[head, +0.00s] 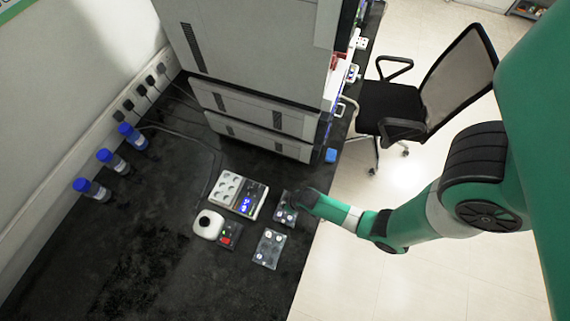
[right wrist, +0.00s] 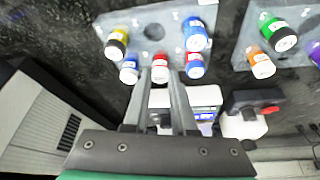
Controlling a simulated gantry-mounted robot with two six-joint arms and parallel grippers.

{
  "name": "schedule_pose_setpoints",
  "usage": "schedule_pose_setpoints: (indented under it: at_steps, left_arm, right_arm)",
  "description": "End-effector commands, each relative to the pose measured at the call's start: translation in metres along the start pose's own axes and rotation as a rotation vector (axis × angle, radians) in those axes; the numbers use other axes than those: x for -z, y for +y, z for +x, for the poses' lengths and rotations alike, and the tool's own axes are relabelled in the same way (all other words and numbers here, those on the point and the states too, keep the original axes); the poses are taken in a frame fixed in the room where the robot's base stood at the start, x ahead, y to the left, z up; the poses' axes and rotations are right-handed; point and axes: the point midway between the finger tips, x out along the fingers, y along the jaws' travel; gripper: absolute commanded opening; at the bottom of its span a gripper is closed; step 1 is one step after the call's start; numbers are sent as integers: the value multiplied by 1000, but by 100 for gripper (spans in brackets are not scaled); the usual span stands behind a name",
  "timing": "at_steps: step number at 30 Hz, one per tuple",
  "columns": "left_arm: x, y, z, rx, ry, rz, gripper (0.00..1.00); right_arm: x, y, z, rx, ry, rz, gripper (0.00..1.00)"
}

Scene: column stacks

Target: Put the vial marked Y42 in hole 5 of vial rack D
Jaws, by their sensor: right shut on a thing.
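My right gripper (head: 296,200) is over the rear small grey vial rack (head: 287,214) in the head view. In the right wrist view my right gripper (right wrist: 159,76) has its fingers close together on a red-and-white vial (right wrist: 160,67) at the near edge of a rack (right wrist: 155,24). I cannot tell how far that vial stands in its hole. The same rack holds a yellow vial (right wrist: 116,42), blue vials (right wrist: 195,35) and a red-and-blue vial (right wrist: 194,65). A second rack (right wrist: 246,42) holds green, orange and purple vials. The marking Y42 and rack letters are not legible. My left gripper is out of view.
A front rack (head: 268,250) lies near the table's right edge. A white device with wells and a blue display (head: 239,194) and a white rounded device (head: 208,224) stand left of the racks. Blue-capped bottles (head: 111,160) line the wall. A large grey machine (head: 245,50) stands behind.

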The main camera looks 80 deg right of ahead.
Motion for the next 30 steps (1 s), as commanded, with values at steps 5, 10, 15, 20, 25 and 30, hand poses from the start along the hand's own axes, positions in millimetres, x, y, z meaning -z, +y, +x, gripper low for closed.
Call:
schedule_pose_setpoints:
  at_steps: [5, 10, 15, 20, 25, 30]
  left_arm:
    - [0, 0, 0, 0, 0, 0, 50]
    - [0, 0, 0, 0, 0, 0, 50]
    - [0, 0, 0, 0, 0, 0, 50]
    - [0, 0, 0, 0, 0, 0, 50]
    - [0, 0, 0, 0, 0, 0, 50]
    - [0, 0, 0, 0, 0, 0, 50]
  right_arm:
    - [0, 0, 0, 0, 1, 0, 0]
    - [0, 0, 0, 0, 1, 0, 50]
    - [0, 0, 0, 0, 1, 0, 60]
    - [0, 0, 0, 0, 0, 0, 78]
    - [-1, 0, 0, -1, -1, 0, 78]
    - [-1, 0, 0, -1, -3, 0, 78]
